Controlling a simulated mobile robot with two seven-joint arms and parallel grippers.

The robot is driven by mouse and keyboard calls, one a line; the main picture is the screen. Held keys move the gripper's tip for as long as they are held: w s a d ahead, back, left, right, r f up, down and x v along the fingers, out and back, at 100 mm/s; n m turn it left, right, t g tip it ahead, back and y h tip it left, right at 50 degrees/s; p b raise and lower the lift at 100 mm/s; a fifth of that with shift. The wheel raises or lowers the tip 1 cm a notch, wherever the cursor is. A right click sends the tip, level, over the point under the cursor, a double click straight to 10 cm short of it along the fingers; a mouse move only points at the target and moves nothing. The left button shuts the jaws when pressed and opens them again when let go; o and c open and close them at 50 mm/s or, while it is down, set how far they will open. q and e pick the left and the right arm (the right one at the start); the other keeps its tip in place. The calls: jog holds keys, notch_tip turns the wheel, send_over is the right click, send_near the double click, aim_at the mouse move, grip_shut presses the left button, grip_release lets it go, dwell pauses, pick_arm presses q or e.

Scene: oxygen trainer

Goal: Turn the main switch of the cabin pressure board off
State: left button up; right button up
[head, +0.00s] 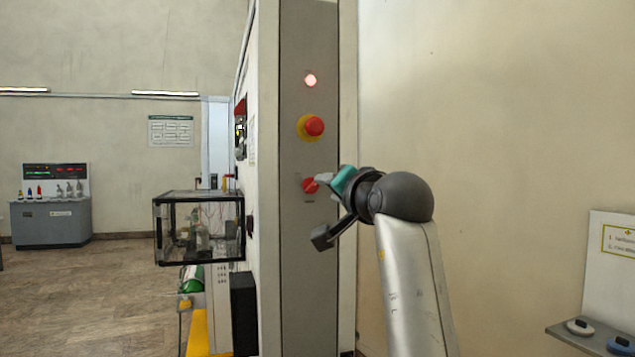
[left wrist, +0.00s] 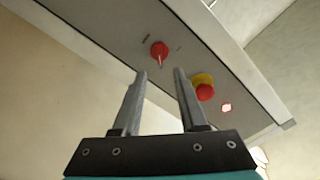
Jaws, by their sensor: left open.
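The cabin pressure board is a tall narrow grey panel (head: 306,265). Its red rotary switch (head: 310,185) is low on the panel, partly close behind my gripper; in the left wrist view the switch (left wrist: 159,49) shows a pale pointer line. Above it are a red mushroom button on a yellow collar (head: 312,126) and a lit lamp (head: 311,80). My left gripper (head: 323,181) is open and empty in front of the switch. In the left wrist view its two fingertips (left wrist: 160,72) point toward the switch, which lies between and just beyond them. Contact cannot be told. My right gripper is not in view.
A glass case (head: 199,228) juts out left of the panel, above a green cylinder (head: 191,279). A grey console (head: 50,222) stands at the far left. A shelf (head: 590,338) with small devices is at lower right. Bare wall lies right of the panel.

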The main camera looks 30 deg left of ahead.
aim_at(315, 185)
pick_arm(q)
jog(key=p+x, duration=0.1)
jog(key=x, duration=0.7)
jog(key=shift+w+a, duration=0.1)
grip_shut()
dwell(0.4)
